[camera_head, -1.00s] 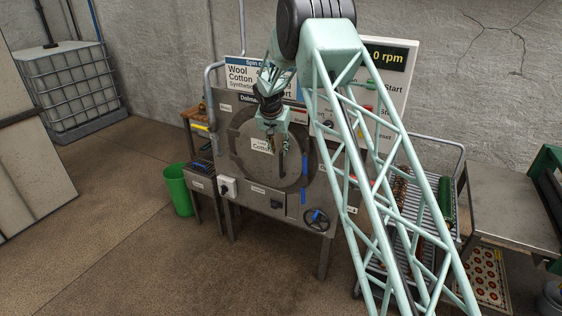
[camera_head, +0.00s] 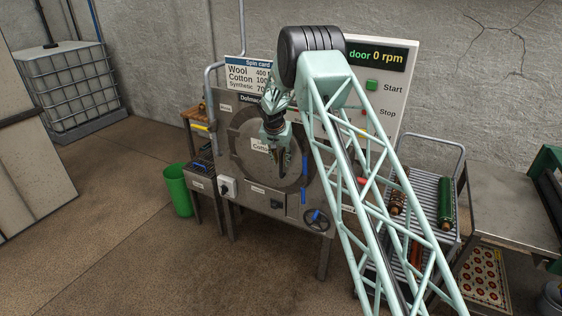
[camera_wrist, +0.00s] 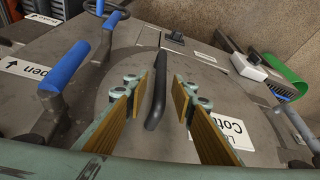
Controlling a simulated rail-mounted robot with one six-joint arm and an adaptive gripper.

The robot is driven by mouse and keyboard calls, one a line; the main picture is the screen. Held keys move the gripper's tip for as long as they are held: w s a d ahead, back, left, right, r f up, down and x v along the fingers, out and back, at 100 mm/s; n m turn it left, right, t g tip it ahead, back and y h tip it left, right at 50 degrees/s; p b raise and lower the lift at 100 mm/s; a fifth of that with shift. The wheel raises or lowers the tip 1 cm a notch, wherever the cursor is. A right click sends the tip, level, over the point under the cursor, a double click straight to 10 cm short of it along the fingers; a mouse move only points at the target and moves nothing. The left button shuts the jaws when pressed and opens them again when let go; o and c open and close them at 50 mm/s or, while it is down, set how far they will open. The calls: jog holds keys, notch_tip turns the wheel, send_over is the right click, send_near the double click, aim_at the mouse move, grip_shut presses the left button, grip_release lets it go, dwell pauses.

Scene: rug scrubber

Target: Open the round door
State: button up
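The round grey door (camera_head: 250,170) is on the front of the steel machine and looks shut. It also fills the middle of the wrist view (camera_wrist: 165,140). A black bar handle (camera_wrist: 156,95) stands on the door. My gripper (camera_head: 281,172) is in front of the door, pointing down at it. In the wrist view its two tan-padded fingers (camera_wrist: 157,92) are spread apart, with the handle between them and a gap on each side. Blue-gripped levers (camera_wrist: 66,65) (camera_wrist: 113,20) sit beside the door. An "Open" label with an arrow (camera_wrist: 25,70) is near the closer one.
A panel (camera_head: 385,90) with a "door 0 rpm" display and Start and Stop buttons stands behind my arm. A handwheel (camera_head: 316,219) is at the machine's lower right. A green bin (camera_head: 179,190) stands left. A roller cart (camera_head: 437,205) stands right.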

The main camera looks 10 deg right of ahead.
jog(key=shift+c, duration=0.3)
grip_shut()
jog(key=shift+s+f, duration=0.1)
